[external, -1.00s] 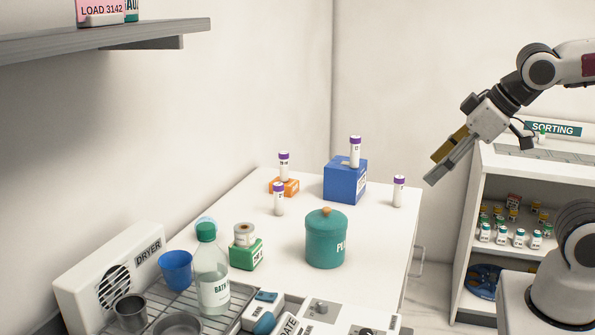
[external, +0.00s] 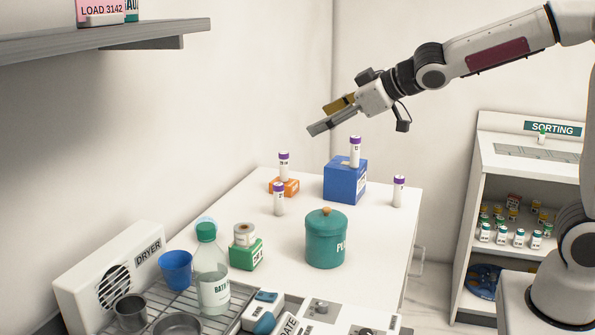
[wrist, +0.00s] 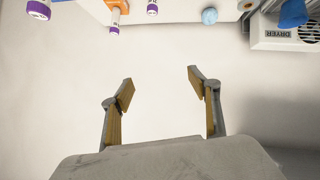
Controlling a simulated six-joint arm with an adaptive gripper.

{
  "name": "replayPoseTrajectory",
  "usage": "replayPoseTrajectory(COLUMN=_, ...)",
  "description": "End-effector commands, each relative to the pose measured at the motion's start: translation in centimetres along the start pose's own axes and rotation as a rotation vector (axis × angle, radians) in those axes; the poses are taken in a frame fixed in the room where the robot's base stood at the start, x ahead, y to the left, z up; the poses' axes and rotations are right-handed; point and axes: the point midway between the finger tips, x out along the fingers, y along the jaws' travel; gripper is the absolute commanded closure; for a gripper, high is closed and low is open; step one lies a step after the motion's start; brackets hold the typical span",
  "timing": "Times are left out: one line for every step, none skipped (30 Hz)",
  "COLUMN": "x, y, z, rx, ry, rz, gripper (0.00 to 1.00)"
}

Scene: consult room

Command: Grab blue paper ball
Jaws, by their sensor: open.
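The blue paper ball (external: 206,219) is a small pale blue crumpled ball on the white table. In the external view only its top shows, behind the green-capped bottle (external: 213,275). In the wrist view the ball (wrist: 209,16) lies at the top edge, right of centre, well beyond the fingers. My gripper (external: 318,120) is open and empty, high above the back of the table and to the right of the ball. Its spread fingers also show in the wrist view (wrist: 160,83), with nothing between them.
Purple-capped tubes stand around a blue box (external: 340,185) and an orange box (external: 290,188). A teal jar (external: 326,245) stands mid-table. A green box (external: 246,255) with a roll, a blue cup (external: 175,270) and the dryer (external: 110,285) crowd the ball's area. The left wall is close.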

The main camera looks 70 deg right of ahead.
Motion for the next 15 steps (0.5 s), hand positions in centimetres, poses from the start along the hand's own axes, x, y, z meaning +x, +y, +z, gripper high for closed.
replayPoseTrajectory(x=1.2, y=-0.1, z=-0.4, rx=-0.008, ry=0.012, rz=-0.007, gripper=0.39)
replayPoseTrajectory(x=1.9, y=-0.1, z=-0.8, rx=-0.012, ry=0.023, rz=-0.012, gripper=0.39)
replayPoseTrajectory(x=2.7, y=-0.2, z=-1.1, rx=-0.017, ry=0.036, rz=-0.020, gripper=0.39)
replayPoseTrajectory(x=3.3, y=-0.2, z=-1.4, rx=-0.022, ry=0.045, rz=-0.025, gripper=0.39)
replayPoseTrajectory(x=3.9, y=-0.3, z=-1.7, rx=-0.026, ry=0.055, rz=-0.031, gripper=0.39)
replayPoseTrajectory(x=4.7, y=-0.4, z=-2.0, rx=-0.030, ry=0.067, rz=-0.040, gripper=0.39)
replayPoseTrajectory(x=5.4, y=-0.5, z=-2.2, rx=-0.035, ry=0.076, rz=-0.046, gripper=0.39)
replayPoseTrajectory(x=6.0, y=-0.6, z=-2.5, rx=-0.040, ry=0.086, rz=-0.054, gripper=0.39)
replayPoseTrajectory(x=6.8, y=-0.8, z=-2.7, rx=-0.044, ry=0.097, rz=-0.064, gripper=0.39)
replayPoseTrajectory(x=7.4, y=-1.0, z=-2.9, rx=-0.049, ry=0.106, rz=-0.073, gripper=0.39)
replayPoseTrajectory(x=8.0, y=-1.1, z=-3.0, rx=-0.053, ry=0.114, rz=-0.081, gripper=0.39)
replayPoseTrajectory(x=8.8, y=-1.4, z=-3.1, rx=-0.057, ry=0.124, rz=-0.094, gripper=0.39)
replayPoseTrajectory(x=9.4, y=-1.5, z=-3.3, rx=-0.061, ry=0.133, rz=-0.103, gripper=0.39)
replayPoseTrajectory(x=10.0, y=-1.7, z=-3.4, rx=-0.066, ry=0.140, rz=-0.113, gripper=0.39)
replayPoseTrajectory(x=10.8, y=-1.9, z=-3.5, rx=-0.070, ry=0.149, rz=-0.126, gripper=0.39)
